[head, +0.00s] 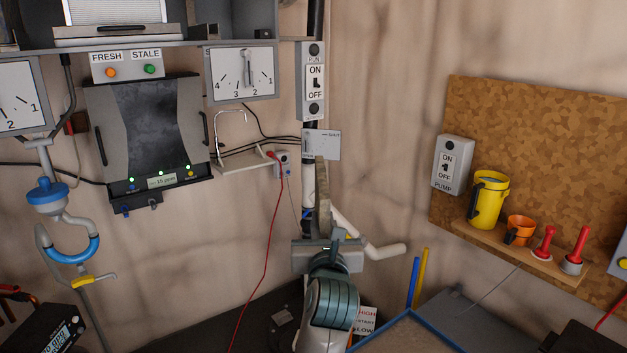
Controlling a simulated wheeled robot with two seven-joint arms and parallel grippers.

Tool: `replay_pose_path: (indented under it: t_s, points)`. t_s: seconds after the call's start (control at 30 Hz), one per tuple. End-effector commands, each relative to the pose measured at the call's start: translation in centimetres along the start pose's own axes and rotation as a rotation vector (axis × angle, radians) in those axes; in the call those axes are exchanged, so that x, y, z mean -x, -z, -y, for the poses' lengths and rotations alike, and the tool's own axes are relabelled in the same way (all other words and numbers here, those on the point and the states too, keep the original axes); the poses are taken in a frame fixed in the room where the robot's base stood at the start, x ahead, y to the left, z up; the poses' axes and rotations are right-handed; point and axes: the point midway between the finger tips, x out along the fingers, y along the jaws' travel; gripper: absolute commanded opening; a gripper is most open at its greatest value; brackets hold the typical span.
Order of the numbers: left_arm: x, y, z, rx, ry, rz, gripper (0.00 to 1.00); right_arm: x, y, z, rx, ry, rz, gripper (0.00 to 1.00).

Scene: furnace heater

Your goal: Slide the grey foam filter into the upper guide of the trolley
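One gripper (326,240), which I take to be my right, is raised at the centre, its arm coming up from the bottom edge. A narrow grey upright strip (322,195) stands between its fingers and looks gripped at its lower end. It may be the grey foam filter seen edge-on; its face does not show. It overlaps the wall pipe and a small white card behind it. I cannot make out the trolley or its upper guide for certain. My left gripper is not in view.
A wall unit with a dark curved panel (148,130) hangs at left, beside dials. A red cable (268,250) hangs left of the gripper. A white bent pipe (385,250) is close on its right. A corkboard shelf (530,255) holds a yellow jug (490,203) and an orange cup (518,231).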

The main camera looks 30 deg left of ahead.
Motion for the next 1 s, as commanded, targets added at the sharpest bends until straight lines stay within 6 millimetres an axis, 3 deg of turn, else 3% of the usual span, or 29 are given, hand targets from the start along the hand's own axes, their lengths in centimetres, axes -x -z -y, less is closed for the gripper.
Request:
replay_pose_path:
  t_s: [0.03, 0.2, 0.6, 0.8, 1.0]
  points:
    - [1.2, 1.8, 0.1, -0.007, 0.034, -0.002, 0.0, -0.2, 0.0, 0.1, -0.001, 0.001, 0.0, 0.41]
    - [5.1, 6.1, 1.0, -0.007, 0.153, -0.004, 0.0, -0.5, -0.1, 0.0, 0.0, 0.0, 0.0, 0.41]
    - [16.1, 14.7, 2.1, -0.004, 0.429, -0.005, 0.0, -1.3, -0.3, -0.6, 0.002, -0.006, 0.002, 0.41]
    - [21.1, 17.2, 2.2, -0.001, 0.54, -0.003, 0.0, -1.5, -0.4, -0.7, 0.003, -0.007, 0.003, 0.41]
    - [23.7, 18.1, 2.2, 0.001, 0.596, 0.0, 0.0, -1.6, -0.4, -0.7, 0.003, -0.007, 0.003, 0.41]
